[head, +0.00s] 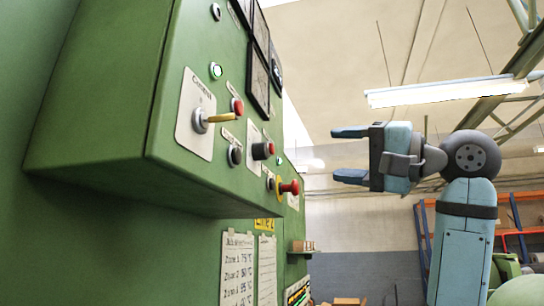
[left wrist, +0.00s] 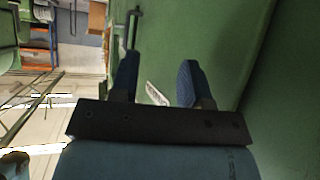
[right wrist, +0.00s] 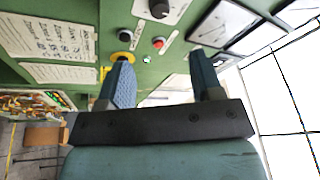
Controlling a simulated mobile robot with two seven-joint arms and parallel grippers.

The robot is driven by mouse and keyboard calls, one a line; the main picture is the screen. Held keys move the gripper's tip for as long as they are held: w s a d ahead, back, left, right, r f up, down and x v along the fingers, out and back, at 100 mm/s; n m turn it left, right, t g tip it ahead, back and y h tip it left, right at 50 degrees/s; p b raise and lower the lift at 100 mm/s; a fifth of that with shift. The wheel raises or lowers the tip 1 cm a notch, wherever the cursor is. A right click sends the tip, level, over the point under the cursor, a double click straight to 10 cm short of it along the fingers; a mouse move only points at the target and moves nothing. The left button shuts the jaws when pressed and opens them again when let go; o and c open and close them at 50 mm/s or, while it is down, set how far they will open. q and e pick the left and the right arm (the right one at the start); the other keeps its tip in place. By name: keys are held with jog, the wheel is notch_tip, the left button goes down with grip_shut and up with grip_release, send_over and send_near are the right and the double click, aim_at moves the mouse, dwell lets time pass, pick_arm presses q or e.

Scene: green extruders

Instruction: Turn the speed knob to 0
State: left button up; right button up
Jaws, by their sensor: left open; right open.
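A green control box (head: 110,90) fills the left of the head view. Its face carries a lever switch with a yellow handle (head: 218,118) on a plate marked "Control", a black knob (head: 235,155) under a small label, and a dark knob with a red part (head: 262,150) on a white plate. The small labels are unreadable, so I cannot tell which is the speed knob. My right gripper (head: 350,153) is open and empty, right of the panel and apart from it. In the right wrist view a black knob (right wrist: 160,8) shows beyond its fingers. My left gripper (left wrist: 158,68) is open, fingers towards green surfaces.
A red button on a yellow collar (head: 289,187) juts from the panel's lower right. Handwritten sheets (head: 238,268) hang below the box. Open air lies between the panel and my right gripper. A vertical handle (left wrist: 132,28) stands near my left fingers.

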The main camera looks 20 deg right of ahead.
aim_at(267, 151)
jog(key=p+x, duration=0.4)
jog(key=x, duration=0.9)
jog(key=shift+r, duration=0.1)
jog(key=shift+w+a, duration=0.25)
jog(key=shift+w, duration=0.05)
jog(key=c, duration=0.9)
